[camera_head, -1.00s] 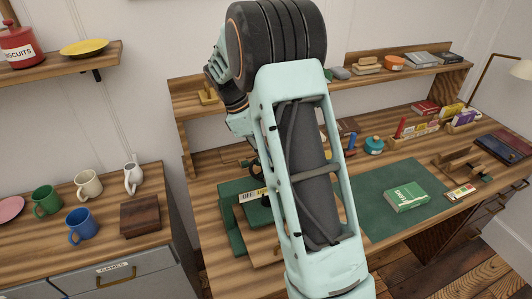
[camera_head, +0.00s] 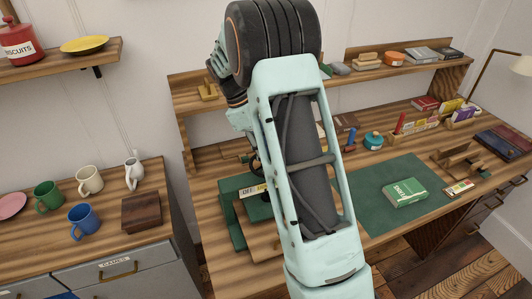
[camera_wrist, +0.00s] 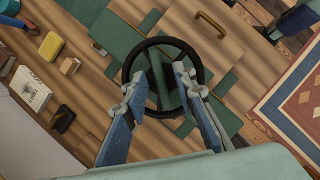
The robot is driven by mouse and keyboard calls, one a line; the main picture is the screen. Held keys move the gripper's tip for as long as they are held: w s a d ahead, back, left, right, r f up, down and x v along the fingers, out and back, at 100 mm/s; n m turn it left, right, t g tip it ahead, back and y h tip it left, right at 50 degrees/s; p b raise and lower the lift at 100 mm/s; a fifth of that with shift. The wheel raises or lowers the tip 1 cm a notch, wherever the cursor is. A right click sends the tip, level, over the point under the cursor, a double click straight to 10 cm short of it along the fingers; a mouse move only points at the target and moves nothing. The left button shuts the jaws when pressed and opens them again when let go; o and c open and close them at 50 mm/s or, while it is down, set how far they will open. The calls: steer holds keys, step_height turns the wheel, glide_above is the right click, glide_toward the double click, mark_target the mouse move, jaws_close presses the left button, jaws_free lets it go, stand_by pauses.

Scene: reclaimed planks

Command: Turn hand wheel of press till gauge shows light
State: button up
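The green press (camera_head: 237,215) stands on the desk, mostly hidden behind my arm in the head view. Its gauge plate (camera_head: 252,191) shows "OFF" and the start of another word; the rest is covered, and I cannot make out a pointer. In the wrist view the black hand wheel (camera_wrist: 160,41) is a round ring seen from above, with green press parts beneath it. My gripper (camera_wrist: 159,78) is open, its two blue-grey fingers spread over the wheel, tips within the ring's outline. I cannot tell whether they touch the wheel.
Several mugs and a dark wooden box (camera_head: 141,211) stand on the left cabinet. A shelf (camera_head: 400,72) runs behind the desk.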

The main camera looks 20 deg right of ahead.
steer(key=shift+r, duration=0.1)
steer(key=v, duration=1.1)
steer(key=shift+a+r, duration=0.15)
steer(key=shift+r, duration=0.2)
steer(key=shift+w, duration=0.15)
stand_by(0.5)
